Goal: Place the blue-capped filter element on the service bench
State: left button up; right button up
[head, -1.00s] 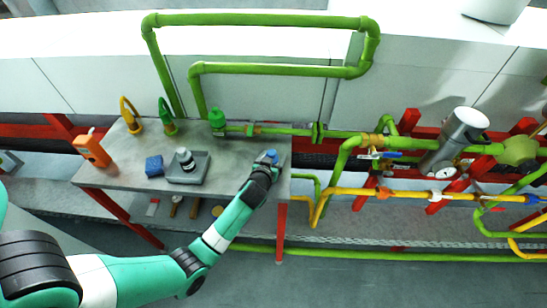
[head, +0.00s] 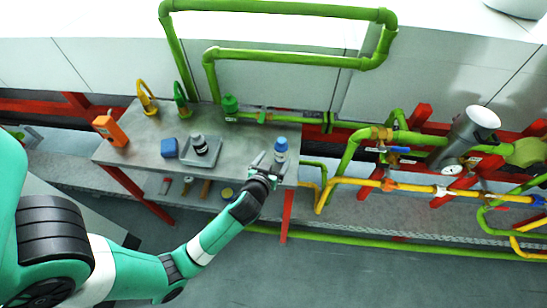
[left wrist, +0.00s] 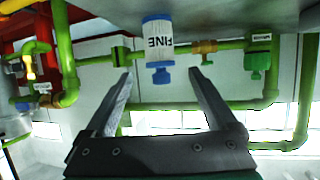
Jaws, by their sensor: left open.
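The blue-capped filter element (head: 280,150) stands upright on the grey service bench (head: 232,172), near its right end. In the left wrist view, which is upside down, its white body (left wrist: 158,38) reads FINE and its blue cap points down the picture. My left gripper (head: 268,162) is open and empty, just on the near side of the filter. In the left wrist view the fingertips (left wrist: 162,76) are spread to either side of the cap, with gaps and no visible contact. My right gripper is not in view.
A grey tray (head: 215,158) holds a dark-capped white container (head: 199,145). A blue block (head: 169,148), an orange device (head: 110,130) and yellow and green hooked fittings stand further left. Green pipes (head: 320,118) run behind the bench. Bare bench lies between tray and filter.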

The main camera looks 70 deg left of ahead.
pick_arm(q)
jog(key=shift+s+d+r, duration=0.15)
jog(key=shift+s+d, duration=0.05)
jog(key=shift+s, duration=0.05)
jog(key=w+d+r+m+t+h, duration=0.1)
jog(key=w+d+r+t, duration=0.25)
jog(key=r, duration=0.55)
jog(key=w+d+r+m+t+h, duration=0.1)
jog(key=w+d+r+t, duration=0.15)
jog(key=w+r, duration=0.45)
jog(key=w+d+r+m+t, duration=0.1)
jog(key=w+d+r+t, duration=0.2)
jog(key=r, duration=0.8)
jog(key=s+d+r+m+t+h, duration=0.2)
jog(key=d+r, duration=0.3)
jog(key=r, duration=0.5)
jog(key=s+d+r+m+t+h, duration=0.3)
jog(key=s+d+r+t+h, duration=0.1)
jog(key=r, duration=0.5)
jog(key=s+d+r+m+t+h, duration=0.2)
jog(key=s+d+r+t+h, duration=0.1)
jog(key=d+r, duration=0.4)
notch_tip(320, 180, up, 4)
jog(key=shift+s+f+m+t+h, duration=0.15)
jog(key=shift+s+m+t+h, duration=0.2)
jog(key=shift+s+h, duration=0.4)
